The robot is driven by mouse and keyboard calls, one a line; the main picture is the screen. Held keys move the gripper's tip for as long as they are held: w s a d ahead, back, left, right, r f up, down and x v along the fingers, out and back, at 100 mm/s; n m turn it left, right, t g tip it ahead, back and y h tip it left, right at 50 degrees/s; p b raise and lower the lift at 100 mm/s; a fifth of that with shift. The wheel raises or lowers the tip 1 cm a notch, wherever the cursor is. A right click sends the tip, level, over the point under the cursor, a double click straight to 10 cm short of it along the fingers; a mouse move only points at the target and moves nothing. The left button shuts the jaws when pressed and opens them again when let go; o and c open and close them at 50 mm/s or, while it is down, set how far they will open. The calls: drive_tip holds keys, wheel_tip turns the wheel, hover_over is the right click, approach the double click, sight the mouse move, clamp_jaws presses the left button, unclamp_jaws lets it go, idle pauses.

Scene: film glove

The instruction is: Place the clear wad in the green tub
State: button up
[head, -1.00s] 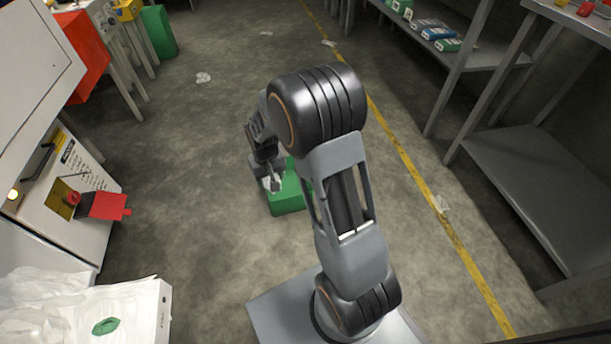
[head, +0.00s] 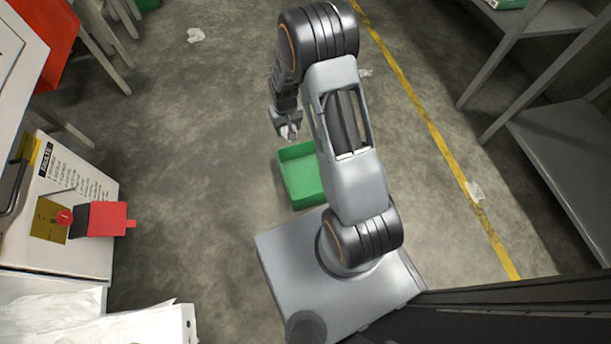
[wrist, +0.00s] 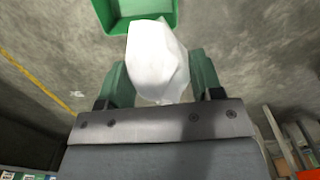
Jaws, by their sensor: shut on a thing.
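My gripper (head: 289,130) is shut on a pale, whitish crumpled wad, the clear wad (wrist: 158,62), which sits between the two green fingers in the wrist view. In the head view the wad is small and hard to make out. The green tub (head: 306,186) stands on the floor, open at the top, and looks empty. In the head view my gripper is above and just past the tub's far edge. In the wrist view the tub (wrist: 135,10) shows at the top, beyond the wad, and is cut off by the frame.
Pale crumpled scraps lie on the floor, one at the upper left (head: 195,35) and one by the yellow line (head: 475,190). A white cabinet (head: 75,205) with a red part stands left, metal shelving (head: 565,140) right. The floor around the tub is clear.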

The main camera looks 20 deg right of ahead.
drive_tip(key=d+f+b, duration=0.2)
drive_tip(key=d+f, duration=0.2)
drive_tip(key=f, duration=1.1)
drive_tip(key=m+b, duration=0.1)
drive_tip(key=b, duration=0.3)
hover_over(308, 178)
wheel_tip(308, 178, down, 16)
drive_tip(key=shift+f, duration=0.1)
drive_tip(key=shift+f+b, duration=1.3)
drive_tip(key=shift+f, duration=0.95)
drive_tip(key=shift+r, duration=0.1)
drive_tip(key=o, duration=0.9)
drive_tip(key=shift+f, duration=0.2)
